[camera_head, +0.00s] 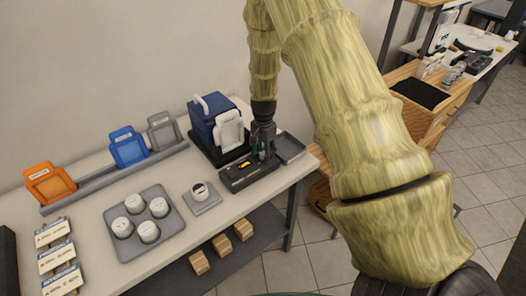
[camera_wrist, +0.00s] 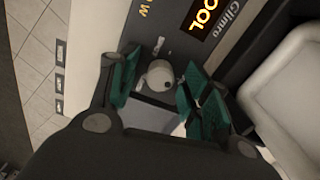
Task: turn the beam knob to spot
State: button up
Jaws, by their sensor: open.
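The beam knob (camera_wrist: 160,78) is a round, light grey knob on a dark panel in the wrist view. My gripper (camera_wrist: 158,92) is open, with green finger pads to the left and right of the knob. I cannot tell whether either pad touches it. In the head view my gripper (camera_head: 262,156) points down over the black control box (camera_head: 243,178), which has a small orange display. The knob is hidden there. In the wrist view a lit display (camera_wrist: 205,18) reads "OOL" or similar, partly cut off. The knob's pointer position is not clear.
A blue case with a white front (camera_head: 228,128) stands close behind my gripper. Orange, blue and grey frames line the back.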

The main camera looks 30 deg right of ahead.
jog(key=c, duration=1.1)
jog(key=shift+o, duration=0.2)
jog(key=shift+n, duration=0.3)
jog(key=n+b, duration=0.1)
jog(key=n, duration=0.2)
jog(key=shift+f, duration=0.1)
jog(key=n+b, duration=0.1)
jog(key=n, duration=0.8)
jog(key=shift+n+b, duration=0.3)
jog(key=shift+b, duration=0.05)
jog(key=shift+d+n, duration=0.1)
jog(key=shift+n, duration=2.2)
